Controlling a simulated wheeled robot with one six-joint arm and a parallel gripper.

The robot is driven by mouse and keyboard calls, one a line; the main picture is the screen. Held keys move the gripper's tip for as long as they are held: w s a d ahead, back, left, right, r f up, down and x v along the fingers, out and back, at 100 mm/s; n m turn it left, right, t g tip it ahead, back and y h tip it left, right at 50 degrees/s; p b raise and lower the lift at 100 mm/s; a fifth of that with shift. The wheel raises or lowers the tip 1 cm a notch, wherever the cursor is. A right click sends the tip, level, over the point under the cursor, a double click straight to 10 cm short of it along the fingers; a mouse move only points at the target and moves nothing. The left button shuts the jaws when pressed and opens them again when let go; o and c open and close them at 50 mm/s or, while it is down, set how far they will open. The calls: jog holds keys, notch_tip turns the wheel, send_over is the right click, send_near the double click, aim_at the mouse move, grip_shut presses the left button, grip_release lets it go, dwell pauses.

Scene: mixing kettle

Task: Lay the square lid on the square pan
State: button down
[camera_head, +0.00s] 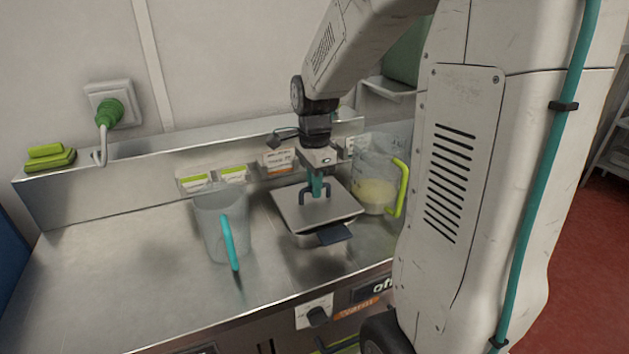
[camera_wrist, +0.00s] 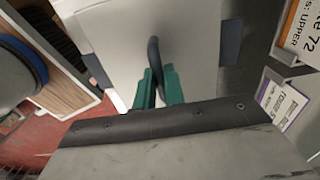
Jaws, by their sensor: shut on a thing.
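The square lid (camera_head: 335,207) is a flat grey plate with a dark loop handle. It also shows in the wrist view (camera_wrist: 110,30). My gripper (camera_head: 317,189), with teal fingers, is shut on that handle (camera_wrist: 154,55) from above. The lid lies level or nearly so over the square pan (camera_head: 308,240), whose front wall and dark grip show below the lid's front edge. The lid hides the pan's inside and most of its rim. I cannot tell whether lid and pan touch all round.
A clear jug with a turquoise handle (camera_head: 229,245) stands close on the left. A measuring jug with a green handle (camera_head: 402,187) and yellowish contents stands close on the right. A ledge with labels (camera_head: 277,162) runs behind. The steel counter (camera_head: 110,270) is clear at left.

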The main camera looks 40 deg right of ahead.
jog(key=shift+f, duration=0.45)
jog(key=shift+f, duration=0.2)
dwell(0.3)
jog(key=c, duration=0.9)
grip_release()
jog(key=shift+r, duration=0.1)
jog(key=shift+r, duration=3.4)
